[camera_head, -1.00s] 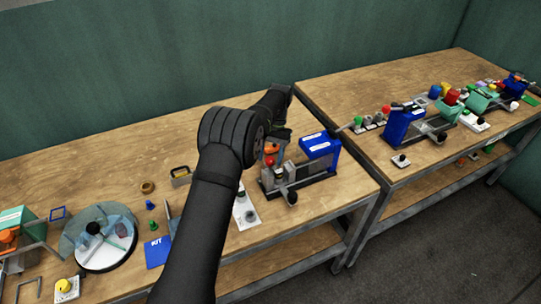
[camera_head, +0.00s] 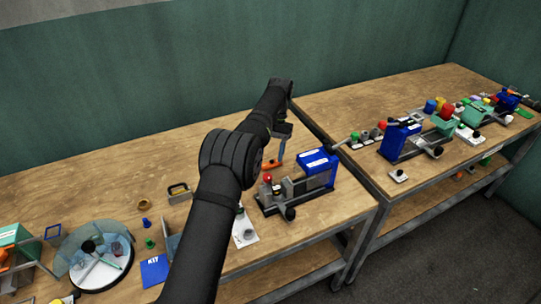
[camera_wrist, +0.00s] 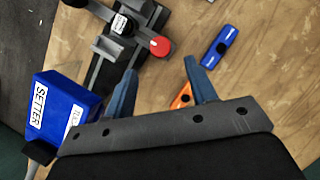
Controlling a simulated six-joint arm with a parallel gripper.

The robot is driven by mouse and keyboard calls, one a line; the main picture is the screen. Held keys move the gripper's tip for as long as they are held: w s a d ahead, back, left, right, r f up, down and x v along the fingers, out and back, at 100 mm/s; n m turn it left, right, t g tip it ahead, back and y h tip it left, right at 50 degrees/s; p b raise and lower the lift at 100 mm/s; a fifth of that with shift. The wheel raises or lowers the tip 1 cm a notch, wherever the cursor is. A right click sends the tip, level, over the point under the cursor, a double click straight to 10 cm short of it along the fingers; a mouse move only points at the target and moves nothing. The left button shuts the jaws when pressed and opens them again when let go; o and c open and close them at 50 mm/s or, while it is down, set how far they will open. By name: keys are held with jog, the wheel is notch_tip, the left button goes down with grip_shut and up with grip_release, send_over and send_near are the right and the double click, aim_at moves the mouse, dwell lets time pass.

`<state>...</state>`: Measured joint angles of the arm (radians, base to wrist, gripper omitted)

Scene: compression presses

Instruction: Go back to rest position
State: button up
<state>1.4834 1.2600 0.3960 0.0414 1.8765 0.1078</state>
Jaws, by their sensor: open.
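My gripper (camera_wrist: 160,68) is open, with its two blue-grey fingers spread and nothing held between them. In the head view my gripper (camera_head: 281,148) hangs above the table, behind the press with the blue block (camera_head: 317,166). In the wrist view that blue block, marked SETTER (camera_wrist: 58,108), is at the lower left. The press's red knob (camera_wrist: 160,46) shows beyond the fingertips. An orange piece (camera_wrist: 181,98) lies beside the right finger, partly hidden by my gripper. A blue bar with a black knob (camera_wrist: 220,46) lies to the right, apart from the fingers.
A second table (camera_head: 330,98) with presses and coloured knobs stands to the right, across a narrow gap. On the near table are a round clear-covered dish (camera_head: 122,274), a blue KIT card (camera_head: 154,270) and small parts. The table's back middle is bare.

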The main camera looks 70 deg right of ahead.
aim_at(268, 176)
jog(key=shift+f, duration=0.1)
jog(key=x, duration=0.7)
jog(key=shift+a+f, duration=0.15)
dwell(0.5)
